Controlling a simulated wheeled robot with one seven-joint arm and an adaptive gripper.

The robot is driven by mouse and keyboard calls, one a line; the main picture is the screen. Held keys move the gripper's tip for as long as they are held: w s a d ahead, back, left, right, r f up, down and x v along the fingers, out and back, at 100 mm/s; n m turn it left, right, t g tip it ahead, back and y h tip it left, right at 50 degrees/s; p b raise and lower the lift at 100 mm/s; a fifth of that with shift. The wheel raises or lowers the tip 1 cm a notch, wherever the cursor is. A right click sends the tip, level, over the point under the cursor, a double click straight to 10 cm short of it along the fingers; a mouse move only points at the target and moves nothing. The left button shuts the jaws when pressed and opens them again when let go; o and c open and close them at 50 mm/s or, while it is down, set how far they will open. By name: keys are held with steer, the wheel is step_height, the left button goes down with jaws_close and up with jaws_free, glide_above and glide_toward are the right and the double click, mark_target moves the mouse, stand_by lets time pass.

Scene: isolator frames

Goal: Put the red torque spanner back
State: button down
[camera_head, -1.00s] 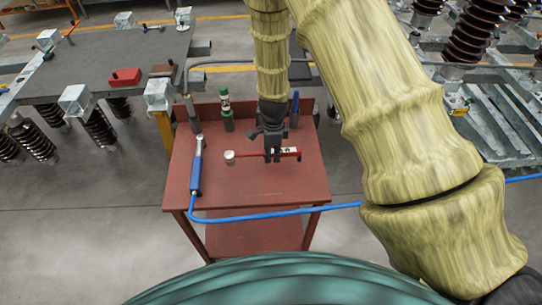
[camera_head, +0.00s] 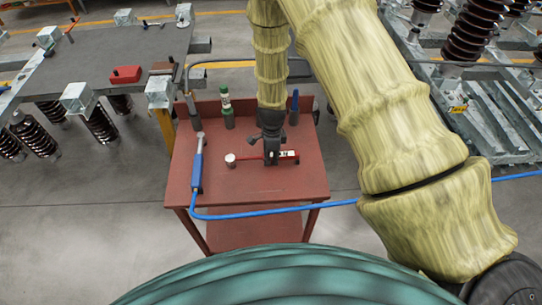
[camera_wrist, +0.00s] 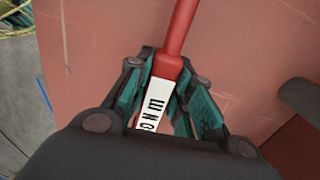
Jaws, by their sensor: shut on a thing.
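The red torque spanner (camera_head: 285,155) has a red shaft, a white label with dark letters and a pale round head at its left end. It lies level at the top of the red cart (camera_head: 255,182); I cannot tell whether it touches the surface. My gripper (camera_head: 271,160) points down over the cart and is shut on the spanner's handle. In the wrist view the fingers (camera_wrist: 168,105) stand on both sides of the labelled handle (camera_wrist: 157,97), and the red shaft runs up out of the picture. The far end of the handle is hidden by my gripper.
A blue-handled tool (camera_head: 197,168) with a blue hose (camera_head: 270,212) lies on the cart's left side. Bottles (camera_head: 227,110) and a blue upright item (camera_head: 294,108) stand along its back edge. A grey table (camera_head: 95,65) with a red box (camera_head: 125,75) is at the left.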

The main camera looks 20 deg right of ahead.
steer(key=c, duration=1.3)
jaws_free()
steer(key=shift+o, duration=0.2)
step_height(320, 180, up, 12)
steer(key=b, duration=0.4)
steer(key=shift+d, duration=0.15)
